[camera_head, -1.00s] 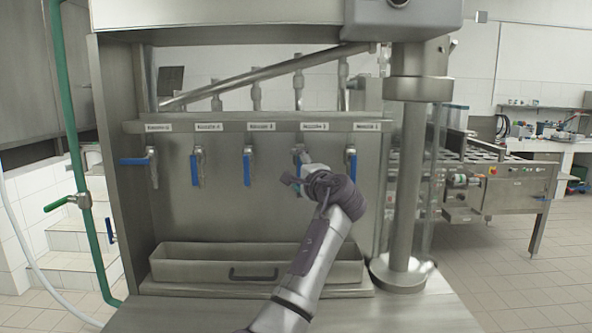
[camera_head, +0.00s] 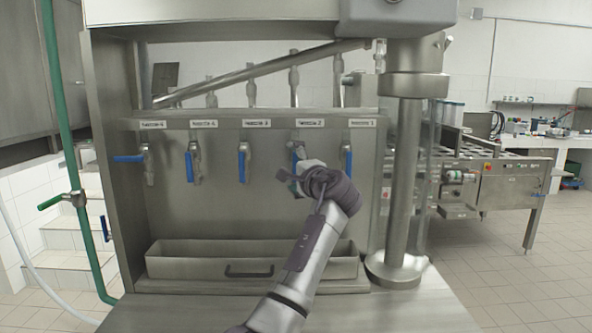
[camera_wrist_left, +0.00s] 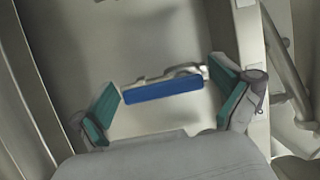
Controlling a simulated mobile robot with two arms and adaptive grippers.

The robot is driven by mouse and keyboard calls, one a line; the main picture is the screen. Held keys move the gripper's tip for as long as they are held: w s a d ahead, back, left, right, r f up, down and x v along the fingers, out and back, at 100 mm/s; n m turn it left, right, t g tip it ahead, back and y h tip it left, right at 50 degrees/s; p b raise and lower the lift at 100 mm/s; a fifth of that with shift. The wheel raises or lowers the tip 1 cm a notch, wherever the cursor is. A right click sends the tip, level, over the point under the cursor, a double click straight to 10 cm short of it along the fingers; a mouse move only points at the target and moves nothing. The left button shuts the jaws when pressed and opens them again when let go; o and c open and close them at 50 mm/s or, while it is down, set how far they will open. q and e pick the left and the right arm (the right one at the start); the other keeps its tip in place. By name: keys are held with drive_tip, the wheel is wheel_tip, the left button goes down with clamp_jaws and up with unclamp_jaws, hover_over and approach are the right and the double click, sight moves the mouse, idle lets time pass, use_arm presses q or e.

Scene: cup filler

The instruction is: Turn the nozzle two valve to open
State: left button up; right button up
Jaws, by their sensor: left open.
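The nozzle two valve (camera_head: 297,150) is on the steel panel under the "Nozzle 2" label, fourth from the left. Most of its lower part is hidden behind my left gripper (camera_head: 285,178), which is right in front of it. In the left wrist view a blue valve handle (camera_wrist_left: 162,92) lies across the picture, between the green-padded fingers of my left gripper (camera_wrist_left: 164,78). The fingers are open, one near each end of the handle, and do not appear closed on it. My right gripper is not in view.
Neighbouring blue handles hang downward at nozzle three (camera_head: 243,165) and nozzle one (camera_head: 347,160). The leftmost handle (camera_head: 128,159) points sideways. A steel trough (camera_head: 200,262) is below, and a thick column (camera_head: 405,190) stands to the right.

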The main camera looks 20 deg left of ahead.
use_arm(q)
drive_tip(key=v, duration=1.2)
